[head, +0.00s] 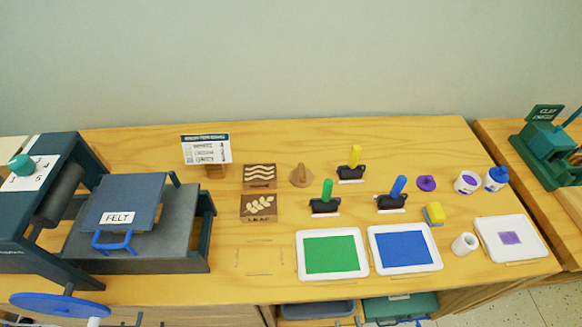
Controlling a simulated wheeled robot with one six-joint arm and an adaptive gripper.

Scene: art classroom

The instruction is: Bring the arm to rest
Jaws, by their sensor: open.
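My arm and gripper do not show clearly in the head view, so I cannot see how the arm is posed. The wooden table (330,130) stands in front of me with printing things on it. On its left is a dark press with a grey bed (170,250) and a blue-grey board labelled FELT (125,195) with a blue handle. A green ink tray (362,268) and a blue ink tray (436,263) lie near the front edge. A white tray with a purple patch (538,245) lies at the right.
Brayers with green (327,190), blue (398,187) and yellow (355,157) handles stand mid-table. Two carved blocks, leaf (259,207) and waves (260,169), lie left of them. A sign (206,149) stands behind. A blue wheel (58,305) is at lower left.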

